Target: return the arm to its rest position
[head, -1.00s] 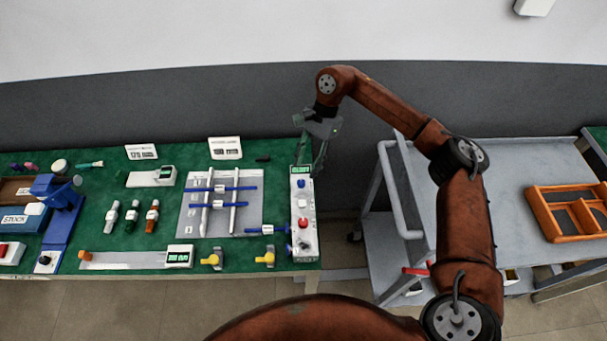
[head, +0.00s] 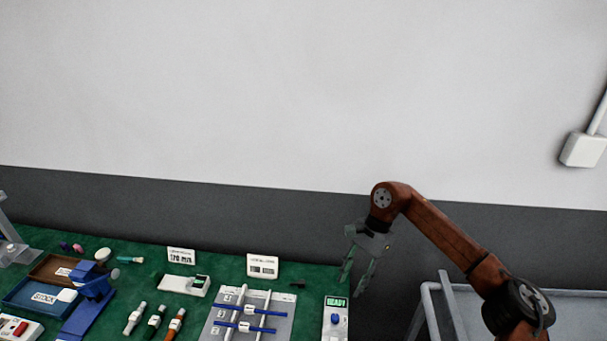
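My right arm, rust-orange, comes in from the lower right and bends down at the wrist. My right gripper (head: 356,276) is grey-green and hangs with its fingers pointing down. Its two fingers stand apart with nothing between them. In the picture it is just right of the slim white panel with a green READY display (head: 337,303), near the right end of the green table (head: 215,262). I cannot tell its height exactly, but it looks clear of the table. My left gripper is not in view.
A grey cart (head: 575,312) stands at right behind my arm.

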